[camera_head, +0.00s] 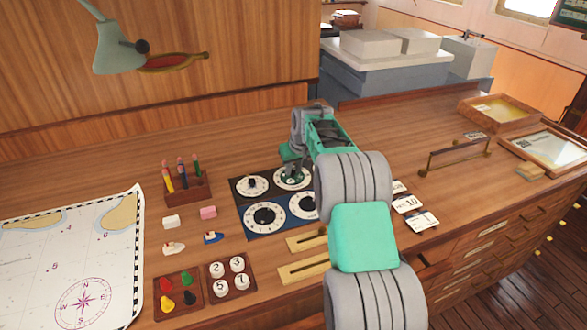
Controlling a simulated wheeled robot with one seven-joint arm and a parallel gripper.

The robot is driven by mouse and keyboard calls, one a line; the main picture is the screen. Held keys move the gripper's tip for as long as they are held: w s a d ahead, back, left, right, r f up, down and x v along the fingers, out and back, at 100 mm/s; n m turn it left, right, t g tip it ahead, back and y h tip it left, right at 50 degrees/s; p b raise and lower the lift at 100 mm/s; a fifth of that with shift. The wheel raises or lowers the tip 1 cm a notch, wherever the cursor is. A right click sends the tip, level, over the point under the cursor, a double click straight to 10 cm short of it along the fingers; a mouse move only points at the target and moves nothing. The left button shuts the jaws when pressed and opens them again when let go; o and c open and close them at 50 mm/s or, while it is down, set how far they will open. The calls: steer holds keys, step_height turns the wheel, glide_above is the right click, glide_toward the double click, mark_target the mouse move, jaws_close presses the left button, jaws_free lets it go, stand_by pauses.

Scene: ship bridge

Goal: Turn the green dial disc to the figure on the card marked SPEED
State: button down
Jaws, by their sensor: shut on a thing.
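A dark panel (240,209) on the desk carries several white-rimmed dials. My gripper (292,174) points down onto the upper right dial (304,184) and is shut at its centre. The fingers and arm cover much of that dial, so its pointer, figure and full colour are hard to tell. The other dials are the upper left (243,187), the lower left (252,219) and the lower right (297,214), partly behind my arm. White cards lie right of my arm, one (407,204) with a figure like 10 and another (422,221); their words are too small to read.
Brass-coloured slotted strips (303,271) lie in front.

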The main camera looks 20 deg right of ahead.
steer(key=shift+f, duration=0.1)
steer(key=m+h+b, duration=0.1)
steer(key=m, duration=0.2)
steer(key=shift+a+b, duration=0.2)
steer(key=shift+b, duration=0.1)
steer(key=shift+w+a+m+g+h, duration=0.15)
steer(key=shift+m+h, duration=0.3)
steer(key=shift+m, duration=0.65)
steer(key=shift+s+d+m+g+h, duration=0.15)
steer(key=shift+m+h, duration=0.3)
steer(key=shift+m, duration=0.65)
steer(key=shift+w, duration=0.1)
steer(key=c, duration=1.3)
jaws_free()
steer(key=shift+o, duration=0.2)
steer(key=b+v, duration=0.1)
steer(key=v, duration=0.7)
